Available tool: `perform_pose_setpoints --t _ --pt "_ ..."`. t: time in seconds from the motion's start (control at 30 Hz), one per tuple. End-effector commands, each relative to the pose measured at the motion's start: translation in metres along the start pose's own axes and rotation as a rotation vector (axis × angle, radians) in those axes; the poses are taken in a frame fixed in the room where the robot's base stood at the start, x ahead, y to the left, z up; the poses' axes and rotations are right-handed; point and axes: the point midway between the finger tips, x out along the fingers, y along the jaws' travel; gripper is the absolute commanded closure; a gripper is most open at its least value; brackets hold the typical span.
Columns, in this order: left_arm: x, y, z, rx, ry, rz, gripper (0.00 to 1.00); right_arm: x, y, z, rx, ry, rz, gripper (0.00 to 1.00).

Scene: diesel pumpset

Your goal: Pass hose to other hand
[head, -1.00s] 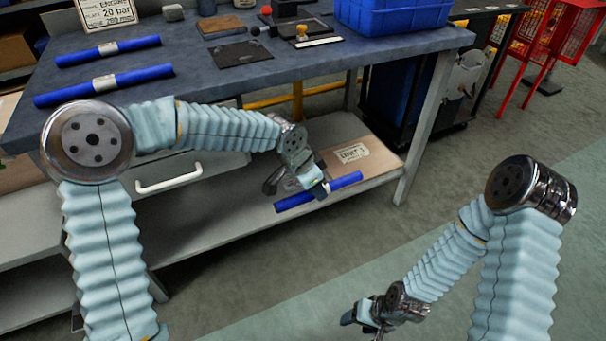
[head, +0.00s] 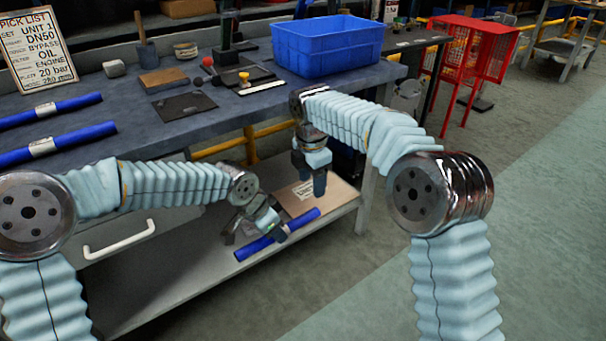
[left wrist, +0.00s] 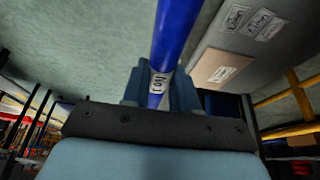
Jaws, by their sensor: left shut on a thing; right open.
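A blue hose (head: 300,223) is held in my left gripper (head: 277,234), which is shut on it near its middle. The hose tilts up to the right in the head view, in front of the bench's lower shelf. In the left wrist view the hose (left wrist: 174,32) runs between the fingers, with a white label on it. My right gripper (head: 313,186) is open and empty. It points down, above and a little right of the hose, apart from it as far as I can tell. Two more blue hoses (head: 70,142) (head: 60,107) lie on the bench top at left.
The workbench (head: 200,125) carries a blue bin (head: 325,50), a pick list sign (head: 35,48) and small parts. A cardboard piece (head: 295,200) lies on the lower shelf (head: 180,280). A red cage (head: 468,55) stands at the back right. The floor at right is clear.

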Motion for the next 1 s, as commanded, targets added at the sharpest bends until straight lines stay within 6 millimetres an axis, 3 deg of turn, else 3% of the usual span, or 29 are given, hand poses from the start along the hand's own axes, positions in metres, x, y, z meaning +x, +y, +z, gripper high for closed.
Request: perform_pose_setpoints --t 0.1,0.27,0.7,1.0 --pt "0.0 0.0 0.0 0.0 0.0 0.0 1.0 -0.024 -0.002 -0.019 -0.101 0.04 -0.028 0.42" --pt "0.0 0.0 0.0 0.0 0.001 0.0 1.0 -0.025 -0.005 -0.027 -0.149 0.061 -0.046 0.42" --pt "0.0 0.0 0.0 0.0 0.001 0.0 1.0 0.058 -0.01 -0.032 -0.148 0.061 -0.048 0.42" --pt "0.0 0.0 0.0 0.0 0.001 0.0 1.0 0.086 -0.01 -0.033 -0.146 0.061 -0.044 0.42"
